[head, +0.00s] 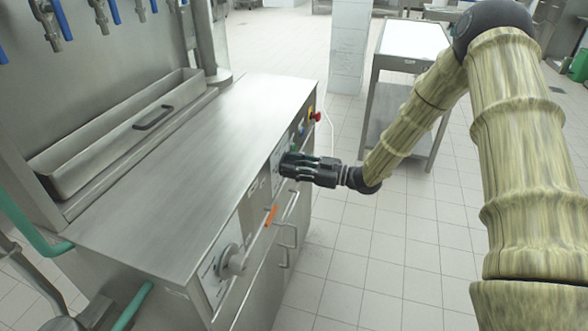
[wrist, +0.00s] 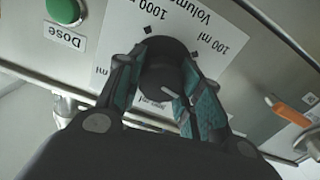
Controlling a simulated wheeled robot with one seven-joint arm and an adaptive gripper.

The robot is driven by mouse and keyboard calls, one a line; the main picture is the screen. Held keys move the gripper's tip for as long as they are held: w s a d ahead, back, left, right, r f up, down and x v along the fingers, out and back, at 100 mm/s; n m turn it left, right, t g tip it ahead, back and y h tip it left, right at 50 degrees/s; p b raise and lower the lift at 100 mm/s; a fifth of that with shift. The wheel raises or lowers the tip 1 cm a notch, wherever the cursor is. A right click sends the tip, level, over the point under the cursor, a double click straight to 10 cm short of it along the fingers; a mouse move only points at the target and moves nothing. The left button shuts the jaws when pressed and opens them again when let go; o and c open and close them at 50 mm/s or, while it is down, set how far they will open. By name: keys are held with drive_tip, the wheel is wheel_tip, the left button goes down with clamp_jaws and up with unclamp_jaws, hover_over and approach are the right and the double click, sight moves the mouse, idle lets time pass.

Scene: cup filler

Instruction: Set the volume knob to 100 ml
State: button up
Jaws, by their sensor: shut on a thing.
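The black volume knob (wrist: 168,62) sits on a white dial plate (wrist: 196,42) in the wrist view. The plate bears the words "Volume", "1000 ml" at the upper middle and "100 ml" at the upper right, plus small dark diamond marks. My gripper (wrist: 160,92) is shut on the knob, with one teal-padded finger on each side. The fingers and wrist cover the lower dial markings. I cannot tell which value the knob points at. In the head view my gripper (head: 287,165) reaches the machine's front panel from the right and hides the knob.
A green Dose button (wrist: 64,10) is near the dial. An orange-handled lever (head: 270,215), a large grey knob (head: 232,260) and a red button (head: 316,116) project from the machine front. The steel top (head: 190,150) is bare. A steel cart (head: 408,50) stands behind my arm.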

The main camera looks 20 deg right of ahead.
drive_tip(key=n+b, duration=0.2)
drive_tip(key=n, duration=0.1)
drive_tip(key=n+b, duration=0.2)
drive_tip(key=n, duration=0.1)
drive_tip(key=shift+f+n+b, duration=0.2)
drive_tip(key=shift+n+b, duration=0.1)
drive_tip(key=shift+b, duration=0.1)
drive_tip(key=n+b, duration=0.3)
drive_tip(key=n, duration=0.1)
drive_tip(key=shift+r, duration=0.1)
drive_tip(key=shift+a+n+b, duration=0.1)
drive_tip(key=shift+n+b, duration=0.2)
drive_tip(key=o, duration=1)
drive_tip(key=shift+o, duration=0.2)
drive_tip(key=shift+s, duration=0.1)
drive_tip(key=v, duration=1.2)
